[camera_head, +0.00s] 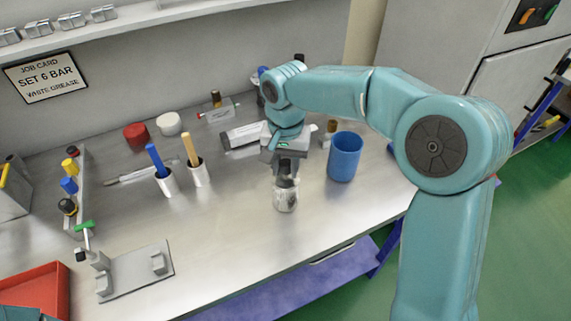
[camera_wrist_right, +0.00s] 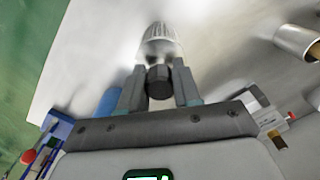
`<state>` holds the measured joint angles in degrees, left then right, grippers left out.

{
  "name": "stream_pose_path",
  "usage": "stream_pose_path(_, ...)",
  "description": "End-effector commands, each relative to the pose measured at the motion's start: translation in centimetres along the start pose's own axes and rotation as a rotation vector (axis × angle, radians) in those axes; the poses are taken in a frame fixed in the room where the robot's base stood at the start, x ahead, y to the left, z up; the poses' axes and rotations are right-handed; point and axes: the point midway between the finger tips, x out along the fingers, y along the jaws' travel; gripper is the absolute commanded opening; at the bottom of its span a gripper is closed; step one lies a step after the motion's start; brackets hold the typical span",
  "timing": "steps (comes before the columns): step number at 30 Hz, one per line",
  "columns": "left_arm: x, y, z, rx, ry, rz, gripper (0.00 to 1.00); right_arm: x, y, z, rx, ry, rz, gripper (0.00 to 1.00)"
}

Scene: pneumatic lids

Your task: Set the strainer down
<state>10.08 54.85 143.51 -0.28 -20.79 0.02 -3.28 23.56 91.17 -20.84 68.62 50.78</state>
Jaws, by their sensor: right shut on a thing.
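The strainer (camera_head: 286,200) is a small pale ribbed cylinder below my right gripper (camera_head: 287,178) in the head view. In the right wrist view the strainer (camera_wrist_right: 161,40) points away from the fingers, with a dark knob between them. My right gripper (camera_wrist_right: 160,88) is shut on this knob. The strainer looks upright over the bare steel bench (camera_head: 235,240). I cannot tell whether its lower end touches the bench. My left gripper is not in view.
A blue cup (camera_head: 345,157) stands right of the gripper. A grey fixture plate (camera_head: 135,272) and red tray (camera_head: 35,293) lie front left. Bench around the strainer is clear.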

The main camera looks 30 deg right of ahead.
Motion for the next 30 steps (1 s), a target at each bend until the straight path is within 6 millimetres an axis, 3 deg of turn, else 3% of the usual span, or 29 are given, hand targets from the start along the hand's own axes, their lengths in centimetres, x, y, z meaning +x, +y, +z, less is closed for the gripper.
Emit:
stream_pose_path(10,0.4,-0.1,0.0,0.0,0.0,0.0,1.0,0.5,0.0,0.0,-0.001,0.001,-0.001,0.0)
stream_pose_path(11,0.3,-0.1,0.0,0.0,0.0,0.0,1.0,0.3,0.0,0.0,-0.001,0.001,-0.001,0.42)
stream_pose_path(12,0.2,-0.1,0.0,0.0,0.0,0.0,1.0,0.3,0.0,0.0,-0.001,0.001,0.0,0.55)
stream_pose_path(13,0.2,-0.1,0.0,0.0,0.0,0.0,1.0,0.3,0.0,0.0,-0.001,0.001,0.0,0.57)
stream_pose_path(24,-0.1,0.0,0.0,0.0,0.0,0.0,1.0,-0.6,0.0,0.0,-0.001,0.002,-0.001,0.57)
stream_pose_path(30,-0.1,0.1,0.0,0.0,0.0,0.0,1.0,-4.7,-0.1,-0.1,-0.001,0.006,-0.004,0.57)
